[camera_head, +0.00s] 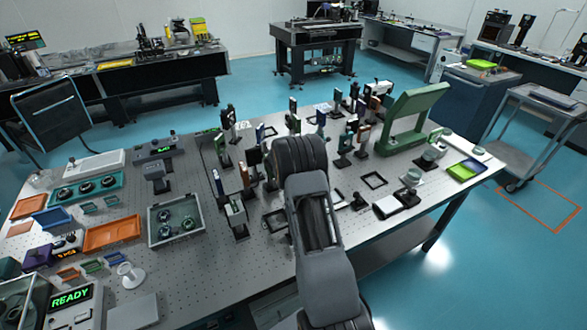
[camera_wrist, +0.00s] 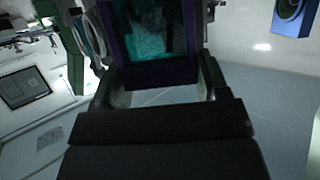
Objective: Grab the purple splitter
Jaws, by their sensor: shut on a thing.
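The purple splitter (camera_wrist: 157,71) fills the top middle of the wrist view. It has a dark purple frame around a dark teal pane, and its upper part runs out of the picture. My gripper (camera_wrist: 160,82) has one finger on each side of the frame and is shut on it. In the head view my own arm covers the gripper and the splitter, so its height above the table cannot be told there.
Several optic mounts stand close around my arm on the perforated table (camera_head: 290,240). A green arch-shaped frame (camera_head: 415,115) stands to the right. Orange trays (camera_head: 112,232) and a grey box (camera_head: 175,222) are on the left. A blue-framed part (camera_wrist: 292,15) shows at the wrist view's upper right.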

